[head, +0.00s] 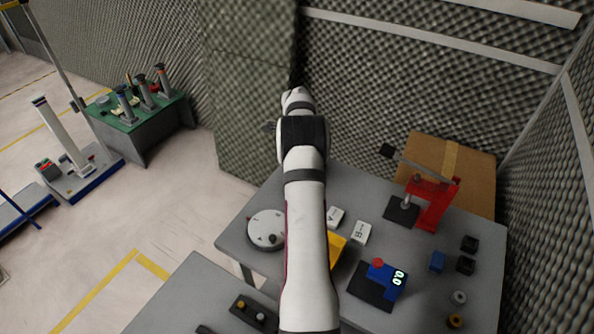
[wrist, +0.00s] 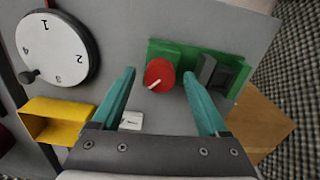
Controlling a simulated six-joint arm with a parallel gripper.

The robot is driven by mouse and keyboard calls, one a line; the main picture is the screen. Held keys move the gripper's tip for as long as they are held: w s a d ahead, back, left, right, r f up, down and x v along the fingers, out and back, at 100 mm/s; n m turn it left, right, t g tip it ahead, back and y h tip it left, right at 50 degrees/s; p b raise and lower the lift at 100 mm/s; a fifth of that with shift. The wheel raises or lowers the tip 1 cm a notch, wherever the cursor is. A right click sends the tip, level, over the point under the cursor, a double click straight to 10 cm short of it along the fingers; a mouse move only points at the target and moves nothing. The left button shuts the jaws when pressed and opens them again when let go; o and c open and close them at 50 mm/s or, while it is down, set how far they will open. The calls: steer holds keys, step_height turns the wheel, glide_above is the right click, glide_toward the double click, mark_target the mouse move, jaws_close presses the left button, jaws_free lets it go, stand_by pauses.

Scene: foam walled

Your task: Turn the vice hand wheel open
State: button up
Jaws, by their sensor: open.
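The vice is green (wrist: 190,52) with dark grey jaws (wrist: 222,72) on its right in the wrist view. Its red round hand wheel (wrist: 160,70) faces left and has a small white mark or peg. My gripper (wrist: 159,74) is open and empty, its two teal fingers apart. In the wrist view the wheel shows between the fingertips; I cannot tell how far beyond them it is, and no touch is visible. In the head view my arm hides the vice and most of my gripper.
A white numbered dial (head: 267,230) with a dark knob stands at the table's left; it also shows in the wrist view (wrist: 52,50). Nearby are a yellow bin (wrist: 60,105), white cards (head: 361,232), a red press (head: 434,202) and a blue box with a display (head: 388,283). Foam walls stand behind.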

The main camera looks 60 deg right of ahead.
steer(key=shift+c, duration=0.2)
jaws_close()
stand_by(0.3)
steer(key=n, duration=0.6)
steer(key=shift+n, duration=0.4)
steer(key=n, duration=1.2)
steer(key=shift+n, duration=0.4)
steer(key=n, duration=0.6)
steer(key=shift+n, duration=0.3)
